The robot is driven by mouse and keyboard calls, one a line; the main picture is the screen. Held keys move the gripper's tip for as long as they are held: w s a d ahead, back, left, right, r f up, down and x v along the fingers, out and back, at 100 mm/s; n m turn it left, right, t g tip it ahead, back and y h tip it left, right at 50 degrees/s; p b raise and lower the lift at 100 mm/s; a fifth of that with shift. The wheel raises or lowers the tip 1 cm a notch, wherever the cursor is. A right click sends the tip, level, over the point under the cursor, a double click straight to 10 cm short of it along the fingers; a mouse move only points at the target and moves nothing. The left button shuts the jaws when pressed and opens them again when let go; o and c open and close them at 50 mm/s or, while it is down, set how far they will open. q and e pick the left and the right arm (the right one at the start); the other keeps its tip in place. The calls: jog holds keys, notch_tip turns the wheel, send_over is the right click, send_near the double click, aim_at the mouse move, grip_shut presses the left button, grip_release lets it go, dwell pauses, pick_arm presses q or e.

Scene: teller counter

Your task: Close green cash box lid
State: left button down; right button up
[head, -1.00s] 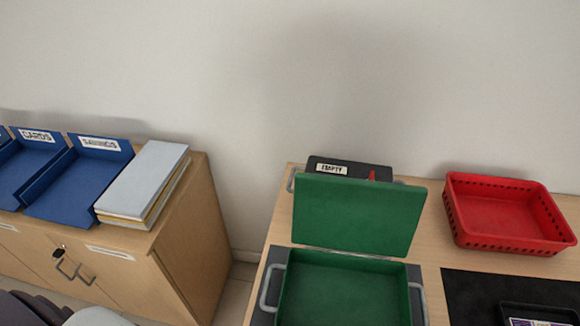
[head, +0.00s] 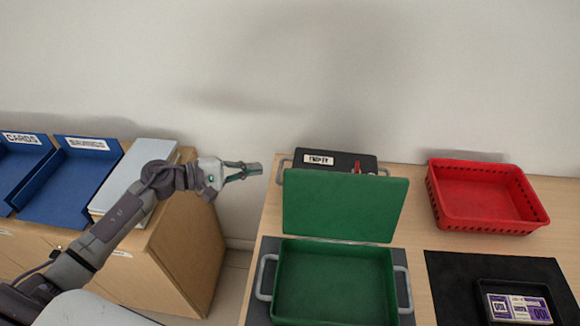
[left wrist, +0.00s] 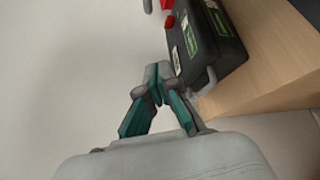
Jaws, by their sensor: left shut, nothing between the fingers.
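The green cash box (head: 335,285) sits on a dark mat on the wooden counter, with a grey handle at each side. Its lid (head: 345,206) stands open and upright at the back edge, and the inside of the box looks empty. My left gripper (head: 254,169) is raised to the left of the lid, apart from it, pointing right near the counter's back left corner. It is shut and empty; its fingers (left wrist: 158,80) also show closed together in the left wrist view. My right gripper is not in view.
A black case (head: 335,160) labelled EMPTY stands behind the lid; it also shows in the left wrist view (left wrist: 205,45). A red basket (head: 487,224) is at the back right. A black tray (head: 478,291) holds banknote bundles. Blue trays (head: 75,190) lie on the left cabinet.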

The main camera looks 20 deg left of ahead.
aim_at(292, 170)
pick_arm(q)
jog(key=shift+m, duration=0.3)
jog(key=p+x, duration=0.1)
jog(key=x, duration=0.2)
jog(key=p+x, duration=0.2)
jog(key=x, duration=0.1)
jog(key=r+p+x, duration=0.1)
jog(key=x, duration=0.2)
jog(key=shift+w+d+f, duration=0.1)
jog(key=shift+w+d, duration=0.05)
jog(key=shift+d, duration=0.2)
jog(key=s+p, duration=0.1)
jog(key=s+d+p, duration=0.1)
jog(key=s+r+p, duration=0.1)
jog(key=shift+d+p, duration=0.3)
